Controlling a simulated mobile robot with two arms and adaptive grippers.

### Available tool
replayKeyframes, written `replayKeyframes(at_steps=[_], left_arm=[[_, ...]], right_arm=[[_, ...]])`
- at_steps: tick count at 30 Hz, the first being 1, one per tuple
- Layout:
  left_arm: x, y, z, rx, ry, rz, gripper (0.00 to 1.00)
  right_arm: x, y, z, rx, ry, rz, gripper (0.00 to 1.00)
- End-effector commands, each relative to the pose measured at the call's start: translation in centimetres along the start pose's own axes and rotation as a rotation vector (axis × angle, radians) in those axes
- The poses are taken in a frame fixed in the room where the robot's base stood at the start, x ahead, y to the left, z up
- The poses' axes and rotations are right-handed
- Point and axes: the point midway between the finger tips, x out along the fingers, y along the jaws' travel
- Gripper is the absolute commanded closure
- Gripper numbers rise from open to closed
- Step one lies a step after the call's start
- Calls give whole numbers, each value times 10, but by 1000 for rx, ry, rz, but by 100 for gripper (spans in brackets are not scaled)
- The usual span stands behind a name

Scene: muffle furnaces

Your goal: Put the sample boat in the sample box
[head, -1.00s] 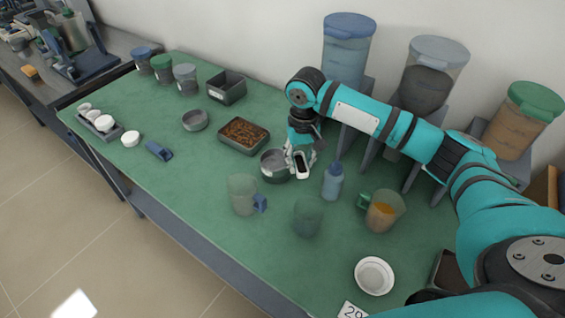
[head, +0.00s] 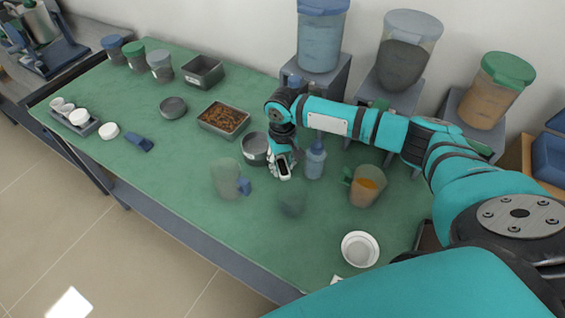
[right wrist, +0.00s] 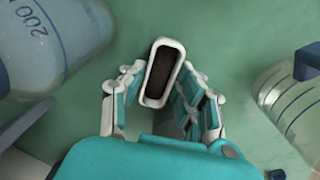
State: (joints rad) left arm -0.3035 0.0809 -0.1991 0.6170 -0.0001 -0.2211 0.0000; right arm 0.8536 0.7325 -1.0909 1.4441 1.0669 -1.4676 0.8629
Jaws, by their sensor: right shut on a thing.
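The sample boat (right wrist: 160,75) is a small white rectangular dish with dark material inside. My right gripper (right wrist: 158,88) is shut on it, with a finger on each long side. In the head view the boat (head: 284,169) shows at the tip of my right gripper (head: 281,163), over the green bench between a round metal pot and a blue wash bottle. An open grey rectangular box (head: 203,71), which may be the sample box, stands at the back left of the bench, well left of the gripper. My left gripper is not in view.
The round pot (head: 254,149), wash bottle (head: 315,160) and clear jugs (head: 226,178) (head: 367,186) crowd the gripper. A tray of brown pieces (head: 224,119) and a shallow round dish (head: 173,107) stand left. A white bowl (head: 360,250) is in front. Hoppers (head: 402,60) line the wall.

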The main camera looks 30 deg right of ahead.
Motion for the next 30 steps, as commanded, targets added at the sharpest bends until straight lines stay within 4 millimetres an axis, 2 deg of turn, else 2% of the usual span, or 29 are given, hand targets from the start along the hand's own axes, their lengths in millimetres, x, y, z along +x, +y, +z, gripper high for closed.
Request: replayKeyframes(at_steps=[1,2,7,15,19,23,30], left_arm=[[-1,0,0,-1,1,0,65],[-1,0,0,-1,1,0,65],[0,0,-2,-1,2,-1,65],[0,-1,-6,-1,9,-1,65],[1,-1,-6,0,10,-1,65],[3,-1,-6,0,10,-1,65],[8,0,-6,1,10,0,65]], right_arm=[[2,0,0,0,-1,0,100],[2,0,0,0,-1,0,68],[2,0,0,0,-1,0,46],[1,0,0,0,0,0,46],[-9,0,0,0,0,-1,46],[-31,0,-1,0,2,-2,46],[-84,-1,-1,-1,2,-2,46]])
